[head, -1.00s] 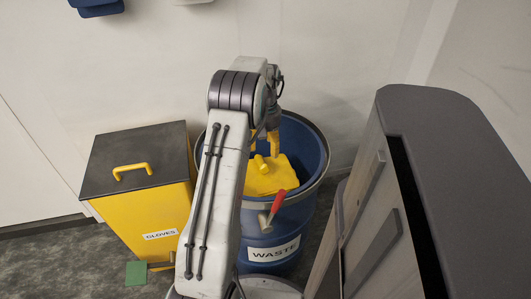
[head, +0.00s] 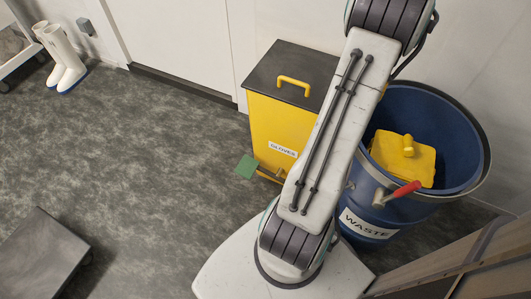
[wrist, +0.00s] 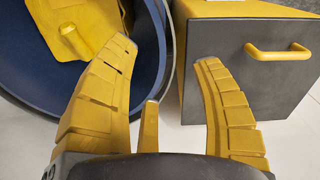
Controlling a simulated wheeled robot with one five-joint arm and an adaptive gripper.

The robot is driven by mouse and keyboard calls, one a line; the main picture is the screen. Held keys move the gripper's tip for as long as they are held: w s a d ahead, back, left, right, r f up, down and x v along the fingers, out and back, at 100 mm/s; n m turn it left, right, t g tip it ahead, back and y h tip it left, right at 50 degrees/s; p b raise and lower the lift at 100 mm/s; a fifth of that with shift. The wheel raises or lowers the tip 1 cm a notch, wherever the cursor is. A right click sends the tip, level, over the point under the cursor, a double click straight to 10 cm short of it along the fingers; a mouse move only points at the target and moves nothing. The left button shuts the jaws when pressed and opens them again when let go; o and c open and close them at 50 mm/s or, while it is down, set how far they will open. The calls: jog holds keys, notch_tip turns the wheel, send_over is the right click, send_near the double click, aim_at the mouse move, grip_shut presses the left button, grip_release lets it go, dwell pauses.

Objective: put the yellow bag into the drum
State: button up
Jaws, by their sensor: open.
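The yellow bag (head: 402,158) lies inside the blue drum (head: 478,142) labelled WASTE, below the rim, with its knobbed top facing up. The bag also shows in the wrist view (wrist: 92,22) at the upper left, within the drum's wall (wrist: 150,50). The left finger overlaps the drum's rim in the wrist view, and the right finger overlaps the yellow bin. My gripper is outside the head view; only my arm shows there. Part of the drum is hidden behind my arm.
A yellow bin (head: 268,128) labelled GLOVES, with a dark handled lid (head: 285,62) and green pedal (head: 247,166), stands left of the drum. A red-handled lever (head: 402,193) is on the drum's front. White boots (head: 62,58) and a grey platform (head: 40,262) are left. Floor between is clear.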

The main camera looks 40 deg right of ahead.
jog(key=w+a+r+n, duration=0.3)
jog(key=w+a, duration=0.3)
jog(key=a, duration=0.5)
jog(key=w+a+r+n, duration=0.25)
jog(key=w+a, duration=0.25)
jog(key=a, duration=0.5)
jog(key=s+a+n+t, duration=0.1)
jog(key=s+a, duration=0.3)
jog(key=a, duration=0.7)
jog(key=s+a+f+n+t, duration=0.1)
jog(key=s+a+n, duration=0.3)
jog(key=a, duration=0.6)
jog(key=shift+a+n, duration=0.35)
jog(key=shift+a, duration=0.05)
jog(key=shift+r, duration=0.1)
